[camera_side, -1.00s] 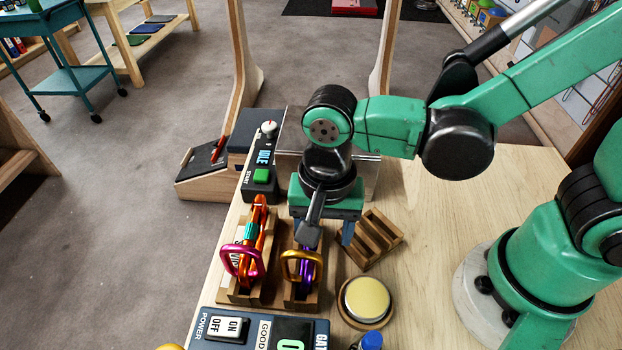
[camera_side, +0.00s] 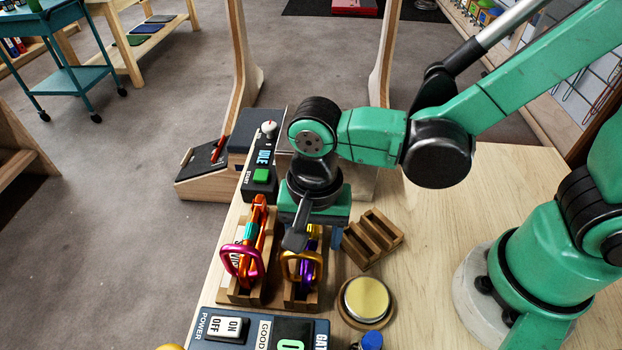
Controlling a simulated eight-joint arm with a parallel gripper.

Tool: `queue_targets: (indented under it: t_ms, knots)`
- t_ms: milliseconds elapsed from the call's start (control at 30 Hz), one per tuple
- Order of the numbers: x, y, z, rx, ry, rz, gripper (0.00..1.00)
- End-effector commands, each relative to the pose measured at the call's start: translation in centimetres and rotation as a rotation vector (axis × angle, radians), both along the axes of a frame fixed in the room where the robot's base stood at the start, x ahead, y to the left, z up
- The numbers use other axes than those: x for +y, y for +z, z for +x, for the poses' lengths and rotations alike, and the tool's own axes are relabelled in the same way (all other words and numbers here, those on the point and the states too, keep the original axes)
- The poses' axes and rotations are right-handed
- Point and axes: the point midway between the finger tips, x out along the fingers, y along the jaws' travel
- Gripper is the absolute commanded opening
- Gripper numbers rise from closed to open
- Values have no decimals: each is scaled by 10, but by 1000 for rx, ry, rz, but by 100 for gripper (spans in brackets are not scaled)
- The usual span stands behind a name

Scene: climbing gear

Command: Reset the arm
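My gripper (camera_side: 311,232) points down over the back of the right wooden rack, behind the gold-and-purple carabiner set (camera_side: 304,265). Blue finger parts show below its green body. Its fingertips are largely hidden behind the gripper body and the carabiners, so I cannot see whether it is open or holds anything. An orange carabiner set with a magenta carabiner (camera_side: 243,263) stands in the left wooden rack (camera_side: 246,296).
An empty slotted wooden rack (camera_side: 372,239) lies right of my gripper. A round cream-topped button (camera_side: 367,298) sits in front of it. The control box reading IDLE (camera_side: 262,160) stands behind left. A POWER panel (camera_side: 262,332) is at the front.

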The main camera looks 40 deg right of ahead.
Motion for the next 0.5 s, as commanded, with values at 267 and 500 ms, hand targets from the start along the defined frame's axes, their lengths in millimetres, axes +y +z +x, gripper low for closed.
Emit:
queue_targets:
  t_ms: [267, 500]
  knots:
    - [2, 0, 1, 0, 0, 0, 58]
    - [2, 15, 1, 0, 0, 0, 58]
